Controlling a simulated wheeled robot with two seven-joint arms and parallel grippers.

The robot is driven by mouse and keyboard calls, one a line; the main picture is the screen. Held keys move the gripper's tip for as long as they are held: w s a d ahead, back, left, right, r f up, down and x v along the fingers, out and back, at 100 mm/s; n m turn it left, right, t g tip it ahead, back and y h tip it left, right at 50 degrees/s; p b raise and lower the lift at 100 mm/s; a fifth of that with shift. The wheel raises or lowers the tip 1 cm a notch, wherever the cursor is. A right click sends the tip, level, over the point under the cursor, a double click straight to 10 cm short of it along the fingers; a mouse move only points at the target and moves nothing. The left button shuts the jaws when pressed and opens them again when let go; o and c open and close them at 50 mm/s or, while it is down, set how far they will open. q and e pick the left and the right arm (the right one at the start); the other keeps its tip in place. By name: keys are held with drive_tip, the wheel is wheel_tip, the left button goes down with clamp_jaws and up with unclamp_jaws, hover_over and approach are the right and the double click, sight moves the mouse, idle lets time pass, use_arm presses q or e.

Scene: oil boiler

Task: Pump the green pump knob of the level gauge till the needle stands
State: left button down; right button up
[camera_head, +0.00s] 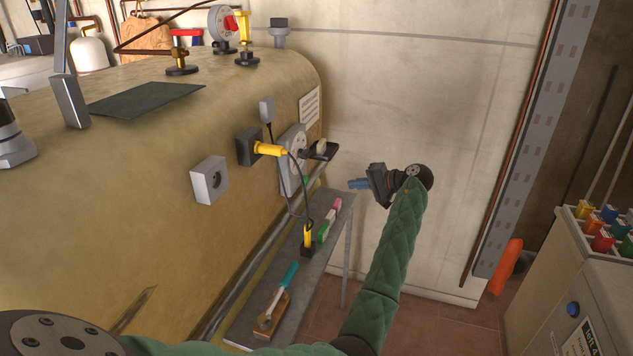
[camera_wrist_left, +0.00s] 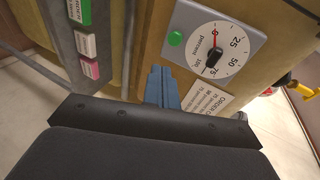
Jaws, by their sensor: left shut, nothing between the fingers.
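The level gauge (camera_wrist_left: 190,62) is a grey plate with a white percent dial and a round green pump knob (camera_wrist_left: 175,39) at its left in the left wrist view. A red hand points near the dial's top, and a dark pointer lies by the 75 mark. In the head view the gauge (camera_head: 290,176) shows at a steep angle on the boiler's end, with the green knob (camera_head: 306,181) low on it. My left gripper (camera_head: 358,184) is right of the gauge, apart from it. Its blue fingers (camera_wrist_left: 161,86) are together and empty, below the knob in the wrist view.
The tan boiler (camera_head: 150,190) fills the left. A yellow plug (camera_head: 268,149) sits in a black socket beside the gauge, its cable hanging down. A narrow grey shelf (camera_head: 328,236) below holds a brush (camera_head: 273,312) and small items. A control cabinet (camera_head: 570,290) stands right.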

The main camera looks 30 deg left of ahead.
sight(307, 182)
use_arm(q)
drive_tip(key=shift+s+a+m+g+y, duration=0.15)
drive_tip(key=shift+m+g+y, duration=0.15)
drive_tip(key=shift+y, duration=0.2)
use_arm(e)
drive_tip(key=shift+w+f+t, duration=0.15)
drive_tip(key=shift+f+t, duration=0.15)
drive_tip(key=shift+f, duration=0.15)
